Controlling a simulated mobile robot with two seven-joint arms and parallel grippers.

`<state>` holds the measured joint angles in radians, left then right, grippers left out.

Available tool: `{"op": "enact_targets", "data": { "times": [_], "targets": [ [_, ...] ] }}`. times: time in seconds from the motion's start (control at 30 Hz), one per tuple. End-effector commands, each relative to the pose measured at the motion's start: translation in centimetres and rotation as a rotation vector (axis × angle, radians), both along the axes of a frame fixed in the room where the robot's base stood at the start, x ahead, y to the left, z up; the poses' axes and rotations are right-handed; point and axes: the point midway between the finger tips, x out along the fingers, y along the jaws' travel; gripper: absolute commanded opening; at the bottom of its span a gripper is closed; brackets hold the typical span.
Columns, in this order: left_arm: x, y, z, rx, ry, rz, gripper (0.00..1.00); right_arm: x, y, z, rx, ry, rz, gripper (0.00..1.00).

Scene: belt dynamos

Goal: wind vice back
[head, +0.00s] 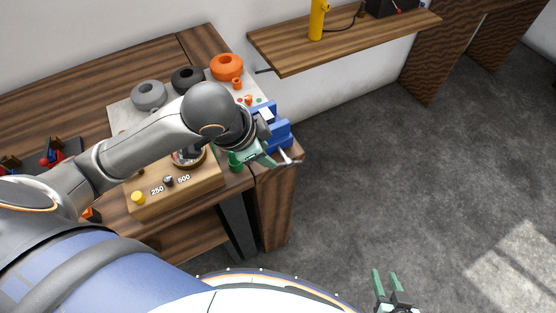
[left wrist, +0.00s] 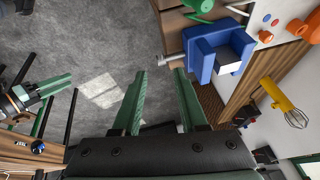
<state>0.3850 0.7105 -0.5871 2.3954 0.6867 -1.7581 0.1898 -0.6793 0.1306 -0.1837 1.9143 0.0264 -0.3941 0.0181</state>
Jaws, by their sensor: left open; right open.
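The blue vice (head: 281,136) sits at the right end of the wooden bench, partly hidden by my left gripper and forearm in the head view. It shows more fully in the left wrist view (left wrist: 203,58), with a pale block at its jaws. Its light grey screw end (left wrist: 166,61) points toward my left gripper, just beyond the fingertips. My left gripper (head: 266,158) has green fingers, open and empty, close in front of the vice; the fingers also show in the left wrist view (left wrist: 160,72). My right gripper (head: 385,274) is open and empty over the floor, away from the bench.
A wooden box with dials (head: 175,190) stands on the bench below my left forearm. Grey, black and orange rings (head: 227,66) lie behind it. A wall shelf (head: 345,42) holds a yellow tool (head: 317,22). The grey floor (head: 420,170) right of the bench is clear.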

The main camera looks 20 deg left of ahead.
Motion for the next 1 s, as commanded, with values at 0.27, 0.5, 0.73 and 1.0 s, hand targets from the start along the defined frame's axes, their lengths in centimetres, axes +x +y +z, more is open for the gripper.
{"op": "enact_targets", "data": {
  "times": [0.27,0.5,0.73,1.0],
  "targets": [
    [2.2,-0.9,-5.3,-0.001,0.003,0.001,0.42,0.0,0.0,0.0,0.000,0.000,0.000,0.42],
    [3.3,-1.3,-7.8,-0.001,0.000,-0.001,0.42,0.0,0.0,0.1,0.000,0.000,0.000,0.42],
    [3.5,-1.4,-8.2,0.000,-0.002,-0.001,0.42,0.0,0.0,0.1,-0.001,0.000,0.001,0.42],
    [3.5,-1.4,-8.2,0.000,-0.002,-0.001,0.27,0.0,0.0,0.1,-0.001,0.000,0.001,0.42]
  ]
}}
